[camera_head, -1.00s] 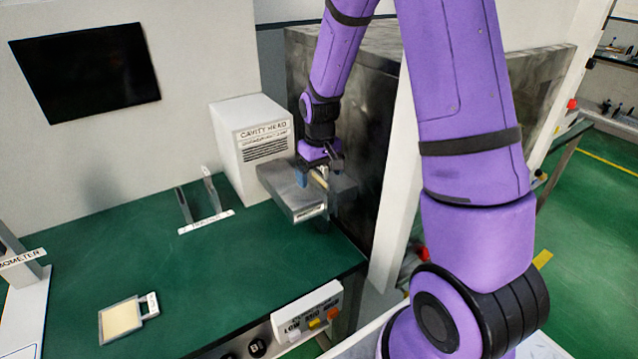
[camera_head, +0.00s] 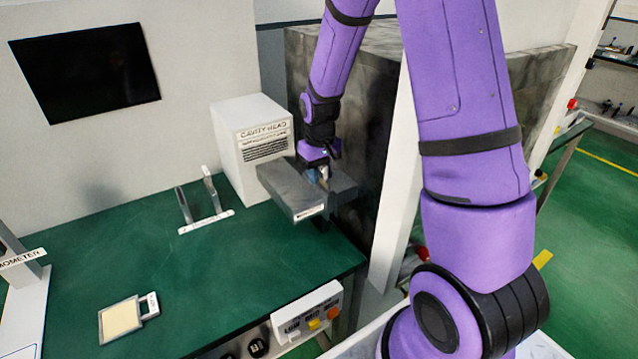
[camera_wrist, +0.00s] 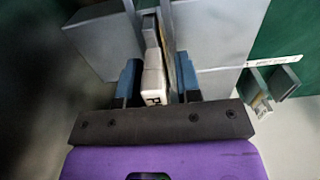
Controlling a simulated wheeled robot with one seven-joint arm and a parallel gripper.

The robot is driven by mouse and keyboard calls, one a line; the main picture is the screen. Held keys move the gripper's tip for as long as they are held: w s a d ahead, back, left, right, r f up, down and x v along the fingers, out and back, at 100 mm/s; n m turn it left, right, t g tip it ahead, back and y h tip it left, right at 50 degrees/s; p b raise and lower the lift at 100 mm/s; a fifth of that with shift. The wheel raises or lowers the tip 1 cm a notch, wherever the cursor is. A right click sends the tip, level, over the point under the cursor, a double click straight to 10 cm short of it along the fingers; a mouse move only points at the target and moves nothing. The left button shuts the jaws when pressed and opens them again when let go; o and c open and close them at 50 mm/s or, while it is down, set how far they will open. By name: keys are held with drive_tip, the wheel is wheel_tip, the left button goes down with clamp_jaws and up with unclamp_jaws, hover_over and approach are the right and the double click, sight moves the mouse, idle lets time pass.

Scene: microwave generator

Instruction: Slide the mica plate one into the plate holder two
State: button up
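A framed cream plate (camera_head: 122,318) with a labelled handle lies flat on the green bench, front left. A second pale labelled handle (camera_wrist: 154,85) stands between the blue fingers of my gripper (camera_wrist: 157,82) in the wrist view. My gripper (camera_head: 318,174) is low over the grey metal block in front of the cavity head. The handle is close to the left finger; whether both fingers press on it is unclear. The plate below this handle is mostly hidden.
The white cavity head box (camera_head: 250,150) stands behind the grey metal block (camera_head: 290,190). A large dark cabinet (camera_head: 350,100) rises right of the block. A panel with coloured buttons (camera_head: 308,315) is at the bench front. The bench middle is clear.

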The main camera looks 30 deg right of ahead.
clamp_jaws()
drive_tip(key=shift+r, duration=0.15)
drive_tip(key=shift+r, duration=2.85)
